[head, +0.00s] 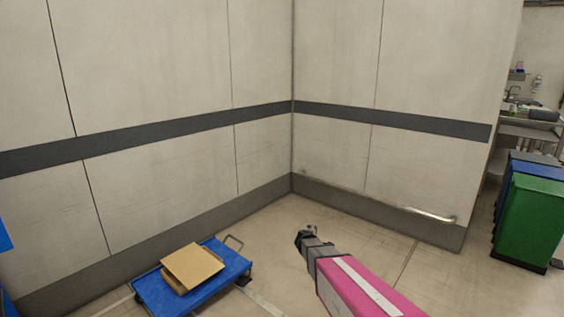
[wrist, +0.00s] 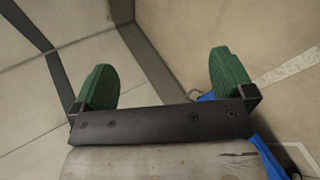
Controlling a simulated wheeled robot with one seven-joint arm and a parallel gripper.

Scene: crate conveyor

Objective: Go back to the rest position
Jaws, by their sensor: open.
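My gripper (head: 304,237) is at the end of my pink arm in the lower middle of the head view, held in the air over the floor. In the wrist view, its two green fingers (wrist: 163,82) stand wide apart with nothing between them. Through the gap the wall and floor show. The gripper is to the right of the blue cart and apart from it.
A blue cart (head: 225,273) with a flat cardboard piece (head: 192,267) on it stands at the lower left. Walls meet in a corner ahead, with a metal rail (head: 428,214) low on the right wall. A green bin (head: 532,222) stands at the right. The floor around the gripper is clear.

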